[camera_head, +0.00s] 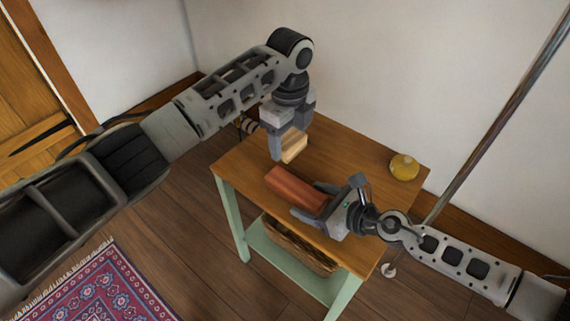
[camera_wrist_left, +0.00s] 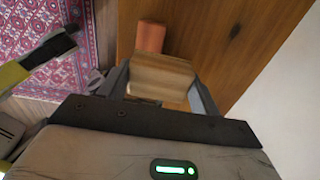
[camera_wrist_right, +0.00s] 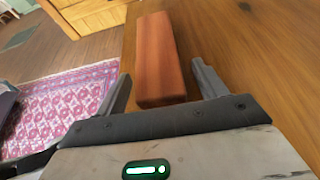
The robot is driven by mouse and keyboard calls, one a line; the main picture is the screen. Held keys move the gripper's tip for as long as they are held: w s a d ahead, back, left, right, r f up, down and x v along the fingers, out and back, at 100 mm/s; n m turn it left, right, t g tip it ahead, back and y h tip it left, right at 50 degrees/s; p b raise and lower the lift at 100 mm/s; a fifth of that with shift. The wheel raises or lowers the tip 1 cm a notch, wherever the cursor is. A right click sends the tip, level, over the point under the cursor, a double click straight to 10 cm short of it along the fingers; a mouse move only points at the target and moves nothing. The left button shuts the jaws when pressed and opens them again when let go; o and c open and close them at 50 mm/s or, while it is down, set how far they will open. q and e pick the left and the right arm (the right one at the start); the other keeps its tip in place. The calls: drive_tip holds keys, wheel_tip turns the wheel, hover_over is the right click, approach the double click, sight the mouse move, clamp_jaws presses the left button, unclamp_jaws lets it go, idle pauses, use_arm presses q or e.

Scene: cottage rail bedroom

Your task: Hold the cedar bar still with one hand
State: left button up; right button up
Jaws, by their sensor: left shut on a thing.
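The cedar bar (camera_head: 295,187), a long reddish block, lies flat on the wooden table top. My right gripper (camera_head: 315,203) is low at the bar's near end. In the right wrist view the bar (camera_wrist_right: 160,60) reaches between its open fingers, with a gap visible on each side. My left gripper (camera_head: 288,148) is shut on a pale wooden block (camera_head: 294,148), beyond the bar and seemingly above the table. The left wrist view shows the pale block (camera_wrist_left: 160,77) between both fingers, with the red bar's end (camera_wrist_left: 150,38) past it.
The table (camera_head: 345,155) has green legs and a lower shelf with a wicker basket (camera_head: 300,246). A yellow round object (camera_head: 404,166) stands at its right back corner. Walls stand behind. A patterned rug (camera_head: 95,285) lies on the floor at left.

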drive_tip(key=v, duration=1)
drive_tip(key=shift+s+d+r, duration=0.15)
drive_tip(key=shift+s+d, duration=0.05)
drive_tip(key=shift+d, duration=0.1)
drive_tip(key=shift+s+d+r, duration=0.3)
drive_tip(key=shift+d+r, duration=0.05)
drive_tip(key=shift+d, duration=0.1)
